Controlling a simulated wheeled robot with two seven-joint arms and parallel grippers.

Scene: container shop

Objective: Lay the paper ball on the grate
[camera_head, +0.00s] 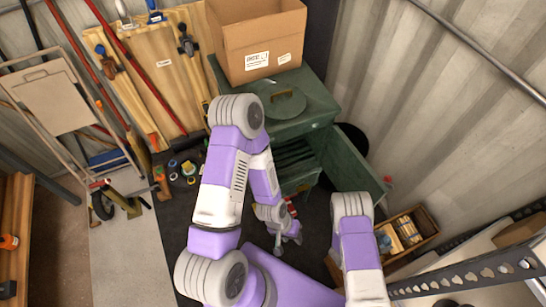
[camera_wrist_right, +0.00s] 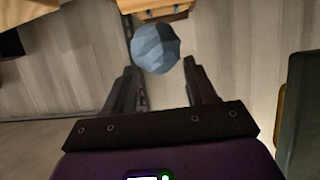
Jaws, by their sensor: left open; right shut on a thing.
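The paper ball (camera_wrist_right: 157,48), blue-grey and faceted, sits between the fingertips of my right gripper (camera_wrist_right: 160,75) in the right wrist view. That gripper is shut on it. The ball and the right gripper do not show in the head view. A green stove (camera_head: 307,121) stands at the back with its door (camera_head: 352,165) swung open to the right. Dark slats, which look like the grate (camera_head: 294,158), show inside its opening, partly behind my left arm. My left gripper (camera_head: 286,243) is open and empty, low in front of the stove.
A cardboard box (camera_head: 258,45) and a round lid (camera_head: 283,103) are on the stove top. A wooden crate (camera_head: 408,232) with several things stands at the right. Boards and tools lean at the left. Several small rolls (camera_head: 184,170) lie on the dark floor mat.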

